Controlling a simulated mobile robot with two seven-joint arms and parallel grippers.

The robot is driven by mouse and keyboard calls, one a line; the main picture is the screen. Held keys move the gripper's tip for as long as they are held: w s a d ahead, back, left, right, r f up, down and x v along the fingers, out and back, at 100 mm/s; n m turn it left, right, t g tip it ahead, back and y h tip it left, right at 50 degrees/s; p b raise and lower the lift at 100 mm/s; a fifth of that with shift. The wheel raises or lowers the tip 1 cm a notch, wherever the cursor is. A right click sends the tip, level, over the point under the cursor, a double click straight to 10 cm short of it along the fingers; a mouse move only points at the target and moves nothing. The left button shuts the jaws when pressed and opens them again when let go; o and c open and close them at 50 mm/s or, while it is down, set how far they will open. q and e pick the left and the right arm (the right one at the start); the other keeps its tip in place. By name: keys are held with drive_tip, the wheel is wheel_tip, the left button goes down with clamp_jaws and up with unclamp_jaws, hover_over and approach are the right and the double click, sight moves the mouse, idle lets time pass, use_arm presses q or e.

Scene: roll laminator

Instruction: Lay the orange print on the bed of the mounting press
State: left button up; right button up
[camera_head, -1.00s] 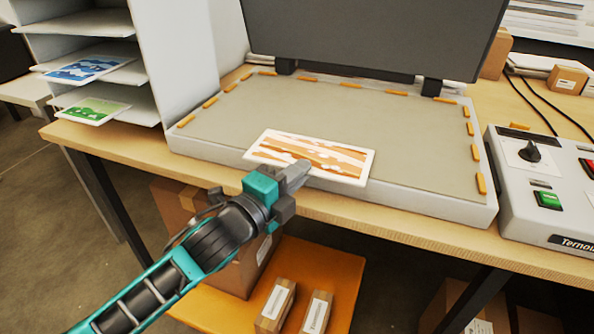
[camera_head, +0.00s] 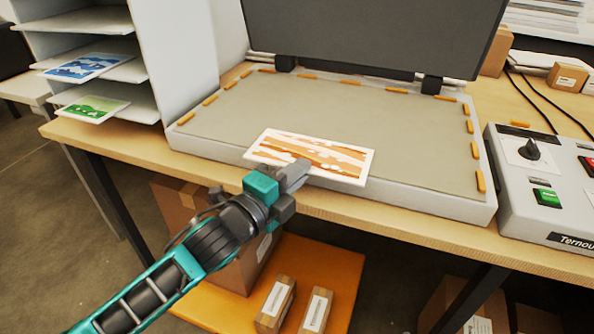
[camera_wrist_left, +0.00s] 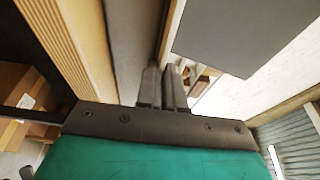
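The orange print (camera_head: 315,155), a white-bordered sheet with orange and white bands, is at the front edge of the mounting press bed (camera_head: 330,105). It covers part of the bed's front rim, and its near edge reaches out past that rim. I cannot tell whether it touches the bed or is slightly above it. My left gripper (camera_head: 298,170) is at the print's near edge with its fingers closed together on it. In the left wrist view the fingers (camera_wrist_left: 163,85) are close together, and a bit of orange and white shows beside them. My right gripper is not in view.
The press lid (camera_head: 375,35) stands raised behind the bed. Orange tabs line the bed's edges, and its middle is bare. A shelf rack (camera_head: 130,75) with blue (camera_head: 82,67) and green (camera_head: 93,109) prints stands left. A control box (camera_head: 540,180) stands right.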

use_arm(q)
drive_tip(key=o, duration=0.5)
drive_tip(key=shift+v, duration=6.5)
drive_tip(key=s+a+f+n+g+y, duration=0.1)
drive_tip(key=s+a+f+n+y, duration=0.1)
drive_tip(key=f+n, duration=0.5)
drive_tip(key=s+a+f+n+g+y+p, duration=0.1)
drive_tip(key=s+a+f+n+y, duration=0.2)
drive_tip(key=f+n, duration=0.5)
drive_tip(key=s+a+f+n+g+y, duration=0.2)
drive_tip(key=s+a+f+n+y, duration=0.1)
drive_tip(key=f+n, duration=0.4)
drive_tip(key=shift+s+f+p, duration=0.4)
drive_tip(key=shift+s+f, duration=0.15)
drive_tip(key=shift+s, duration=0.3)
